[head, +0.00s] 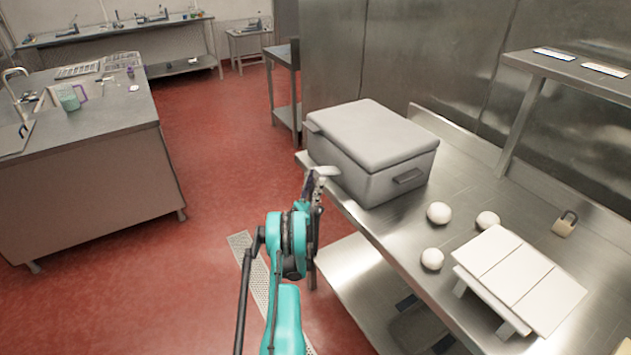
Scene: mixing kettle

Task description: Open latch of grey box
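The grey box (372,136) stands on the steel table with its lid down. A dark handle or latch (408,177) shows on its right front face. A lighter tab sticks out at the lid's left edge. My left gripper (318,177) is at the box's near left side, by the table edge. Its fingers are small and partly hidden by the wrist, so I cannot tell whether they are open or touching the box. My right gripper is out of view.
The steel table (463,183) also holds several white balls (439,213), a white slatted board (520,278) and a padlock-like object (565,224). A raised shelf (575,72) stands at the right. A sink counter (88,130) is at the left, with red floor between.

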